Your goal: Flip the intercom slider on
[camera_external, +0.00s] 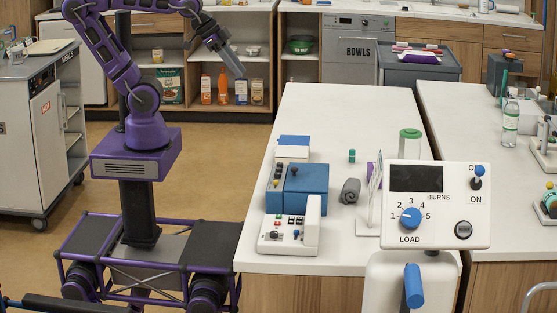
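My gripper (234,64) is raised at the upper left of the counter, over the floor in front of the back shelves, and points down and right. It is far from the counter devices, and its fingers are too small to tell open from shut. A low white unit (273,247) with small red and dark buttons, a dark knob, a blue-topped control (296,234) and an upright white part on its right stands at the counter's near left. It may be the intercom, but no label is readable. I cannot tell which control is its slider or its position.
A blue box device (306,187) stands behind the white unit, with a grey roll (350,191) to its right. A large white machine (452,230) with dial, screen and ON switch blocks the near right. The white counter (335,110) is clear toward the back.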

